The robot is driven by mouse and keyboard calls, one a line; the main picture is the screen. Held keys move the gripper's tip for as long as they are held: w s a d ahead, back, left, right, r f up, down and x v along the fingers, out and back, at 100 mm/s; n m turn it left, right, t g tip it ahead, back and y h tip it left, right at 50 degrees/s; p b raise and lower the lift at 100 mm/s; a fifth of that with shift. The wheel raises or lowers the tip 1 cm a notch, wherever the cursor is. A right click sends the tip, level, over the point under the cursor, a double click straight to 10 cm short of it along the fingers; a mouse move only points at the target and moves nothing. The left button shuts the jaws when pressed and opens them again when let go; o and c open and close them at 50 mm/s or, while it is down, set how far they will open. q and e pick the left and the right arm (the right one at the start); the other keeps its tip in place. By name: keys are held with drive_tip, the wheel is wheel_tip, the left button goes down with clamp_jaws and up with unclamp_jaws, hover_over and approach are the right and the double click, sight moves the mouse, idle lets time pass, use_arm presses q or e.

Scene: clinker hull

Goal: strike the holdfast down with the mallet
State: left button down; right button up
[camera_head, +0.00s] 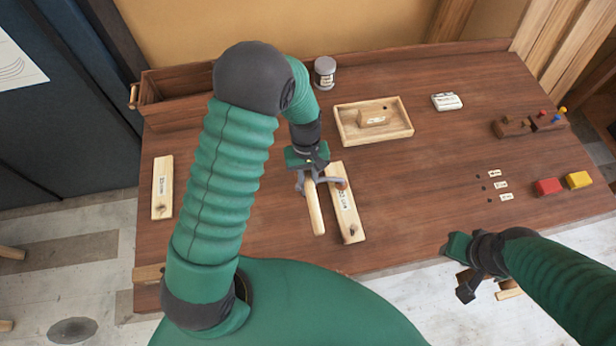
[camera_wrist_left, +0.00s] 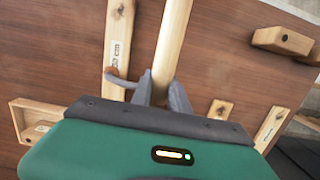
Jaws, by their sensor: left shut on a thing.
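My left gripper (camera_head: 312,182) is shut on the pale wooden handle (camera_head: 315,208) of what looks like the mallet. The handle also shows between the fingers in the left wrist view (camera_wrist_left: 172,45); no mallet head can be made out. A grey bent rod, apparently the holdfast (camera_head: 330,181), reaches from beside the gripper to the labelled board (camera_head: 346,208). Its curve shows just left of the fingers in the wrist view (camera_wrist_left: 121,82). The gripper hides part of it, and I cannot tell how tightly it presses. My right gripper (camera_head: 466,274) hangs off the bench's front edge; its jaws are unclear.
Another labelled board (camera_head: 162,187) lies at the left of the bench. A shallow tray (camera_head: 345,137) holding a block, a grey jar (camera_head: 325,72) and a white box (camera_head: 447,101) stand behind.

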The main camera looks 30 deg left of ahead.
use_arm(q)
wheel_tip(320, 180, up, 4)
drive_tip(key=shift+w+f, duration=0.1)
drive_tip(key=shift+f, duration=0.15)
drive_tip(key=shift+s, duration=0.35)
drive_tip(key=r+p, duration=0.4)
drive_tip(key=r, duration=0.1)
drive_tip(key=shift+w, duration=0.25)
drive_tip(key=shift+r+p, duration=0.15)
drive_tip(key=shift+p, duration=0.15)
drive_tip(key=shift+s, duration=0.25)
drive_tip(key=shift+w+f, duration=0.2)
